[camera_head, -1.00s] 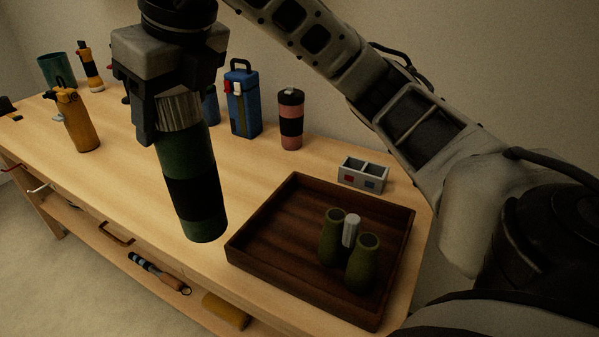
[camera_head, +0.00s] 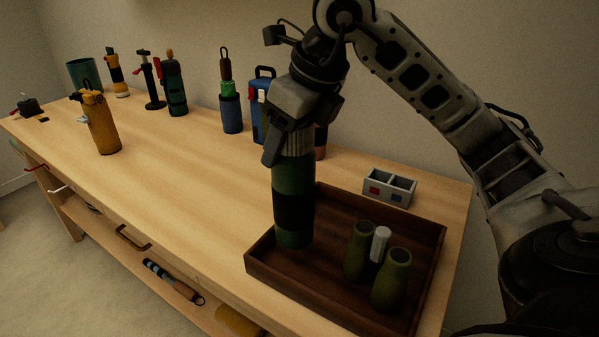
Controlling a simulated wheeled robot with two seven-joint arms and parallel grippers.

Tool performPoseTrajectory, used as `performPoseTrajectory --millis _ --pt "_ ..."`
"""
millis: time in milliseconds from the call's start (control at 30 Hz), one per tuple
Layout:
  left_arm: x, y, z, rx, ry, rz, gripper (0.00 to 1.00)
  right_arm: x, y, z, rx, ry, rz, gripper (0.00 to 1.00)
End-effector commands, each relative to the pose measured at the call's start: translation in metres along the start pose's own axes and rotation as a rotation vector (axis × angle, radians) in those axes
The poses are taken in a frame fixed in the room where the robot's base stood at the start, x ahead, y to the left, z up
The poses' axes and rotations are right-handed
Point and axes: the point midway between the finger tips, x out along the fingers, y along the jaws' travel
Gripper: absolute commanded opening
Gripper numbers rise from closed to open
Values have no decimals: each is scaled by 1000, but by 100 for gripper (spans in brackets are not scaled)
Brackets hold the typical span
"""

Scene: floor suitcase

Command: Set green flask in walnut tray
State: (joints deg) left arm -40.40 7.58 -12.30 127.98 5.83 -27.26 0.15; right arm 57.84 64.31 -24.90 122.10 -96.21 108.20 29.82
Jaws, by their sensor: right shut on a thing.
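The green flask (camera_head: 294,180) has a wide black band and a ribbed grey top, and stands nearly upright in my right gripper (camera_head: 290,140). The gripper is shut on the flask's top from above. The walnut tray (camera_head: 330,303) is a dark wooden tray at the right end of the bench. The flask's base shows over the left part of the tray, just inside its left wall; I cannot tell whether it touches the tray floor. My left gripper is out of view.
Olive binoculars (camera_head: 391,281) stand in the tray's right part. A grey two-slot box (camera_head: 390,187) sits behind the tray. A blue bottle (camera_head: 231,112), a dark green bottle (camera_head: 175,88) and an orange bottle (camera_head: 100,124) stand farther left. The bench's front middle is clear.

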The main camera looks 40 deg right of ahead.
Motion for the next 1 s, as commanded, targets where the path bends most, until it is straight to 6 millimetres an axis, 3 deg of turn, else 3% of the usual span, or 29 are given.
performPoseTrajectory --millis 300,500,933,967,1000 --pt "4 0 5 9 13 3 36 21 -18 -19 2 -1 -2 5" --pt "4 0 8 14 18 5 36 43 -16 -28 0 -2 0 5" --pt "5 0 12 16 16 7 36 48 -16 -29 0 -5 0 5" --pt "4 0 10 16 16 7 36 47 -16 -29 0 -2 0 68" --pt "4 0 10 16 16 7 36 47 -16 -29 0 -2 0 79"
